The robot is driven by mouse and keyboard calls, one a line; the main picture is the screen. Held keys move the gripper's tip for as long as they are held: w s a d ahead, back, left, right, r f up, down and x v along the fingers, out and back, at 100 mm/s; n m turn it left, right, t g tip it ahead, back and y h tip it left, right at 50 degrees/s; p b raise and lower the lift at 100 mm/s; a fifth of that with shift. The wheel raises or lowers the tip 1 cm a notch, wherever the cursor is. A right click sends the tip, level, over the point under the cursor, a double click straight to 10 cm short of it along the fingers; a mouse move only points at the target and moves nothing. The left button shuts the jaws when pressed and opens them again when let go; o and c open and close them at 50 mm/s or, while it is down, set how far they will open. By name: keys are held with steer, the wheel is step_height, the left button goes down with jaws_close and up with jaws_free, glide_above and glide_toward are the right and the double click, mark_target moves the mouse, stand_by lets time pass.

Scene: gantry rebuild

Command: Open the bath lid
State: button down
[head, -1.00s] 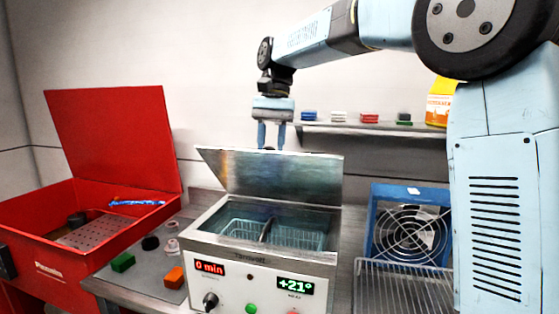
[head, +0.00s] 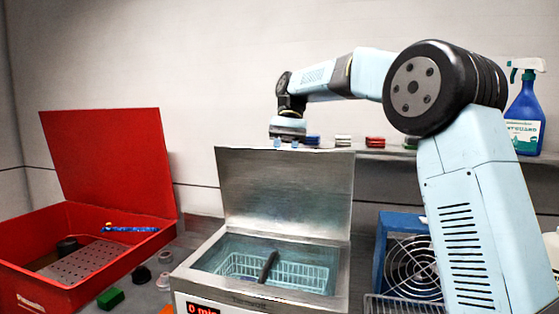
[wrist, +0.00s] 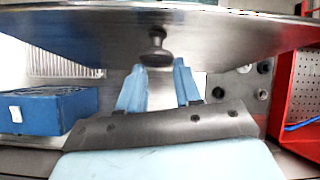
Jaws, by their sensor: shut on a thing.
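The bath (head: 200,275) stands in the middle of the head view, with water and a wire basket (head: 300,272) inside. Its metal lid (head: 285,190) stands up steeply, close to upright, along the back edge. My gripper (head: 285,145) is behind the lid's top edge, which hides its fingertips. In the wrist view, the lid's outer face (wrist: 90,35) spans the top, and its round knob (wrist: 157,48) is at the fingertips of my gripper (wrist: 160,65). My gripper is shut on the knob, though the exact contact is hard to see.
A red box (head: 40,285) with its lid up stands to the left. A blue fan unit (head: 400,230) stands to the right. A wall shelf (head: 385,152) with small coloured blocks is behind my gripper, and a blue spray bottle (head: 525,115) is at the right.

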steer(key=shift+w+d+r, duration=0.1)
steer(key=shift+w+d, duration=0.05)
steer(key=shift+d, duration=0.1)
steer(key=c, duration=1)
jaws_free()
steer(key=shift+d, duration=0.15)
steer(key=shift+o, duration=1.3)
